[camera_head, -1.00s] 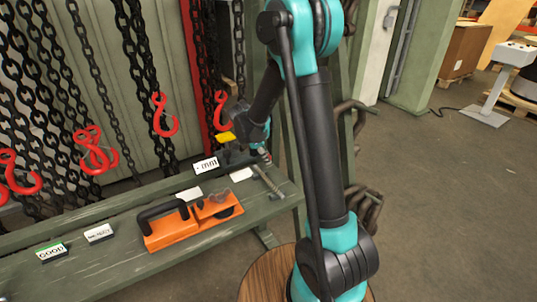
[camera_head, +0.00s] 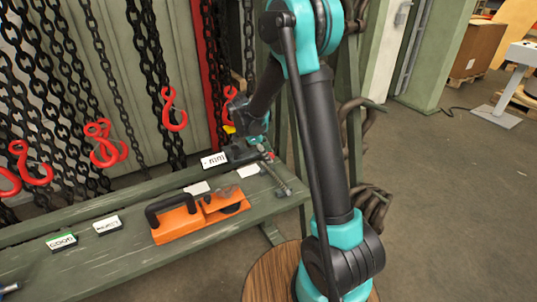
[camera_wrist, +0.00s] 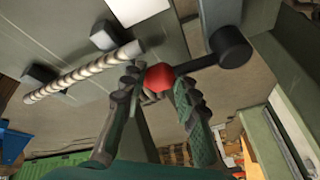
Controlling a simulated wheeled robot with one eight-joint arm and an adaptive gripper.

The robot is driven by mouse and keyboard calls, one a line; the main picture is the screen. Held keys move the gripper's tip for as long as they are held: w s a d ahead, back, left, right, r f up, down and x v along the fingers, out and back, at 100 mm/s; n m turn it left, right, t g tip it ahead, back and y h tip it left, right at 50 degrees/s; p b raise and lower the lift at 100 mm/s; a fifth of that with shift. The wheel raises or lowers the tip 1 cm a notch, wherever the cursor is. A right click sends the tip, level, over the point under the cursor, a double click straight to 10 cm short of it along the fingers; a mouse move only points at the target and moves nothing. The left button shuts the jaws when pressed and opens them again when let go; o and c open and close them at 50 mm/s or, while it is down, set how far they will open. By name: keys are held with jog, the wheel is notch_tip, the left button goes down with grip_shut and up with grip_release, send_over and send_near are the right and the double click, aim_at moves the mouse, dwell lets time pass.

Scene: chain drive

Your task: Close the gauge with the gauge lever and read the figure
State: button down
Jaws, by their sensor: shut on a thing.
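My gripper (camera_wrist: 150,98) is shut on the red knob (camera_wrist: 160,78) of the gauge lever in the wrist view. The lever's dark arm (camera_wrist: 198,66) runs from the knob to a black cylinder (camera_wrist: 231,47). A pale ribbed rod (camera_wrist: 82,72) lies beside the gripper between grey blocks. In the head view my gripper (camera_head: 259,141) is at the bench's far right end, by the dark gauge (camera_head: 240,152) and rod (camera_head: 277,178). A white readout (camera_head: 214,160) there is too blurred to read surely; no clear digits show.
An orange tool with a black handle (camera_head: 178,218) lies on the green bench (camera_head: 120,248). Small labelled blocks, one green-edged (camera_head: 62,242) and one white (camera_head: 107,225), stand to its left. Chains with red hooks (camera_head: 173,110) hang behind. Open floor (camera_head: 450,200) lies at right.

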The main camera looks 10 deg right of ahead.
jog(key=c, duration=1.1)
grip_release()
jog(key=shift+c, duration=0.2)
jog(key=v, duration=1.2)
jog(key=shift+c, duration=0.2)
